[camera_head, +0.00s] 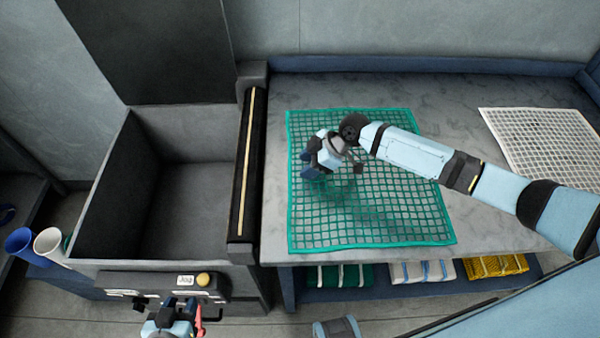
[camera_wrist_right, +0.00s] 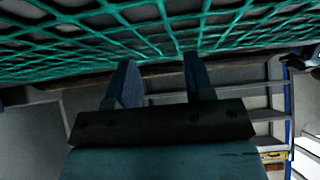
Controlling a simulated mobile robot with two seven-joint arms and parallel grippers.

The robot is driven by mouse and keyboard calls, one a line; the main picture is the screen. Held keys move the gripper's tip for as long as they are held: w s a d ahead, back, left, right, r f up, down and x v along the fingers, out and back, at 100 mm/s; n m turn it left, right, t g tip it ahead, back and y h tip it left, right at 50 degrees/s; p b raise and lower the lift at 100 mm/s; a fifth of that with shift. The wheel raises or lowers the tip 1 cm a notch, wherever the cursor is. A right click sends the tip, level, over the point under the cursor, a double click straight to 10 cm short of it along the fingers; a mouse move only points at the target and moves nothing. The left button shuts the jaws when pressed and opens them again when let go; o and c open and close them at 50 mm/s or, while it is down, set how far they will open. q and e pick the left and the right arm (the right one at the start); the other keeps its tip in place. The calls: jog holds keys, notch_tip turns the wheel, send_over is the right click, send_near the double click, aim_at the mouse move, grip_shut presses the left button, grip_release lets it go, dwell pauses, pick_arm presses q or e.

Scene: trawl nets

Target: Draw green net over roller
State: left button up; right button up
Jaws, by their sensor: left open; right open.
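The green net (camera_head: 390,215) lies flat on the grey table, its left edge a little right of the roller. The roller (camera_head: 243,170) is a long dark bar with a pale yellow stripe, between the table and a deep grey bin. My right gripper (camera_head: 308,166) is open over the net's left part, fingers pointing left. In the right wrist view, the net (camera_wrist_right: 160,30) spans the top beyond the two open, empty fingers (camera_wrist_right: 160,78); contact cannot be told. My left gripper (camera_head: 178,308) is open at the bottom, by the control panel; its fingertips are small.
The open bin (camera_head: 170,262) stands left of the roller. The control panel (camera_head: 160,281) has a Jog label and a yellow button (camera_head: 203,279); a red lever (camera_head: 199,318) is below. A white net (camera_head: 545,145) lies at the table's right. Folded nets (camera_head: 338,275) sit on a shelf below.

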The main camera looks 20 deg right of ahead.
jog(key=shift+a+f, duration=0.1)
grip_shut()
dwell(0.4)
notch_tip(320, 180, up, 7)
jog(key=p, duration=0.5)
jog(key=shift+f, duration=0.1)
